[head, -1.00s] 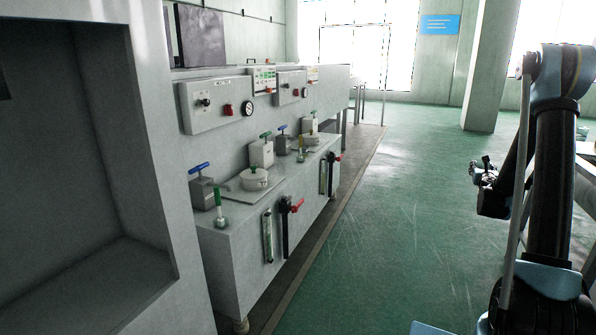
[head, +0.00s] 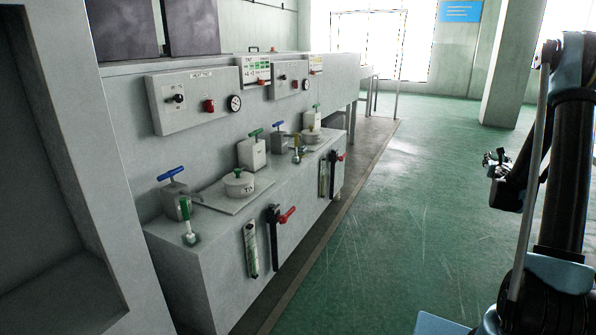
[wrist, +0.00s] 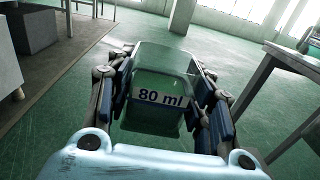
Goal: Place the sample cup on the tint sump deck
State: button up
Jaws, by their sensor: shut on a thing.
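In the wrist view my gripper (wrist: 163,100) is shut on a clear, green-tinted sample cup (wrist: 160,62) with a label reading "80 ml". The cup sits between the two blue-padded fingers, above the green floor. In the head view my gripper (head: 497,163) is small at the right, well apart from the machine, and the cup cannot be made out there. Two sump decks show along the grey machine at the left. The nearer deck (head: 212,215) carries a round white lid and valves with blue and green handles.
Control boxes (head: 195,97) with gauges hang above the decks. A red-handled valve (head: 280,215) and a sight tube (head: 250,250) stick out from the front face. A grey cabinet (head: 75,170) stands close at left. The floor (head: 400,200) between machine and arm is clear.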

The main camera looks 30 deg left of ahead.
aim_at(278, 173)
jog(key=i, duration=0.9)
jog(key=u, duration=1.9)
